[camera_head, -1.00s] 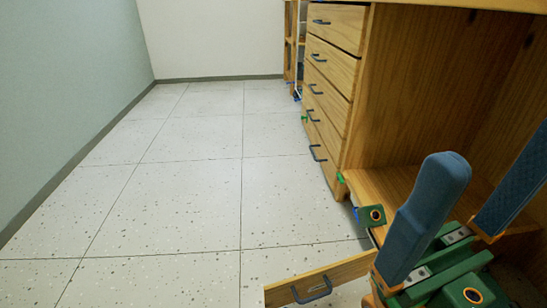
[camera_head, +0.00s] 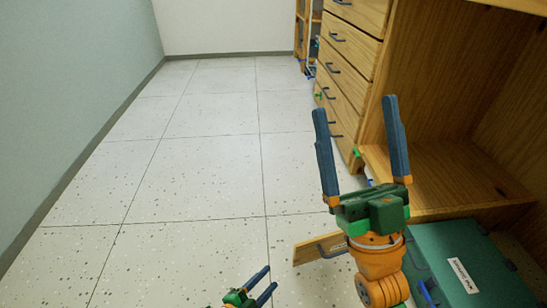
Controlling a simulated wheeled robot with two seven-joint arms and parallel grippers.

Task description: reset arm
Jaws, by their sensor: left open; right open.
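My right gripper (camera_head: 355,108) stands in front of the wooden desk in the head view. Its two blue fingers point up and are spread apart, with nothing between them. Its green body and orange wrist show below. My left gripper (camera_head: 269,279) is at the bottom edge, low over the floor. Its two short blue fingers point up and to the right, apart and empty. The rest of the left arm is out of the frame.
A wooden desk with several handled drawers (camera_head: 345,62) stands on the right. A wooden drawer front (camera_head: 308,251) juts out low beside my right wrist. A green flat surface with a white label (camera_head: 440,236) lies at lower right. Open tiled floor (camera_head: 190,180) fills the left.

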